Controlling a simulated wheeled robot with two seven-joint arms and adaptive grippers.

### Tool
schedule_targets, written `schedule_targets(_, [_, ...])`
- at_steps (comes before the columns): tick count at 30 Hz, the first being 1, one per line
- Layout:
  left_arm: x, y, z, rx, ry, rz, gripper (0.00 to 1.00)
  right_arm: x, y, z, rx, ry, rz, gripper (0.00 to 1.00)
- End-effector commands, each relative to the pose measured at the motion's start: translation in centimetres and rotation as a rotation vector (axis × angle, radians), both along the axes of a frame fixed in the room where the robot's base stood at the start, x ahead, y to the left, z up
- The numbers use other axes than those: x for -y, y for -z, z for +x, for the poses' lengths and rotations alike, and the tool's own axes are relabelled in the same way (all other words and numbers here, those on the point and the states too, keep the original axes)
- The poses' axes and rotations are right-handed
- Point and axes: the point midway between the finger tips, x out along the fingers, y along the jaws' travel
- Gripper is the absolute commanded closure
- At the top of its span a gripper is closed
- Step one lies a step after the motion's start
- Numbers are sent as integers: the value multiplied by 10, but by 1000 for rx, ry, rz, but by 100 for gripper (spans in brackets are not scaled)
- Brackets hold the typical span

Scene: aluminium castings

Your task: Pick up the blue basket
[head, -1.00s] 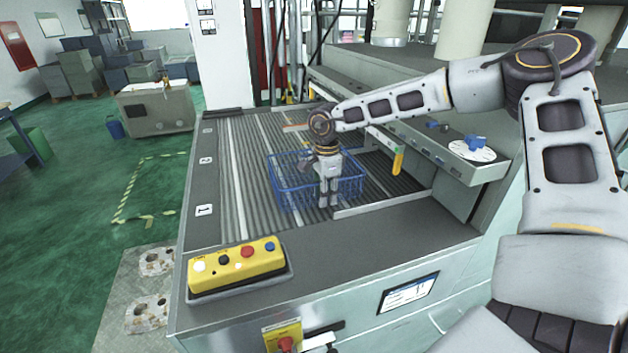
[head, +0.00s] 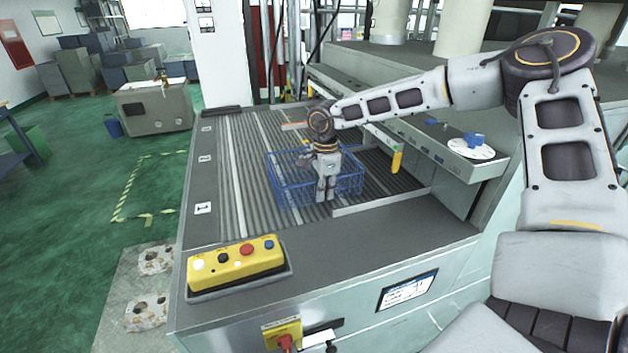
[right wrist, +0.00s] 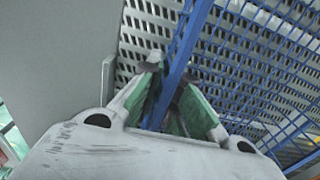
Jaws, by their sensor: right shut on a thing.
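The blue basket (head: 290,188) is a wire mesh basket on the grey slatted conveyor bed in the head view. My right gripper (head: 325,196) points down at the basket's near side. In the right wrist view, the two green-padded fingers of the right gripper (right wrist: 176,95) are closed on a blue bar of the basket's rim. The basket's mesh (right wrist: 255,65) spreads to the right there. Whether the basket's underside touches the slats is hard to tell. My left gripper is not in view.
A yellow button box (head: 232,264) sits on the machine's near left corner. A side ledge (head: 425,150) with a white dial (head: 470,149) runs to the right of the bed. The slatted bed (head: 235,160) left of the basket is clear.

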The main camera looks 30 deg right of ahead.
Motion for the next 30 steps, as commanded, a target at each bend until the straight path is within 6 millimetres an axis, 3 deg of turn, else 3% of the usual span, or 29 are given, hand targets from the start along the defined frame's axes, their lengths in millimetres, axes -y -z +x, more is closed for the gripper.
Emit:
schedule_targets(14, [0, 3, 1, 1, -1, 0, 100, 0, -14, 1, 3, 0, -1, 100])
schedule_targets(30, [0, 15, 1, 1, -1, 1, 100, 0, -82, 1, 4, 0, -1, 100])
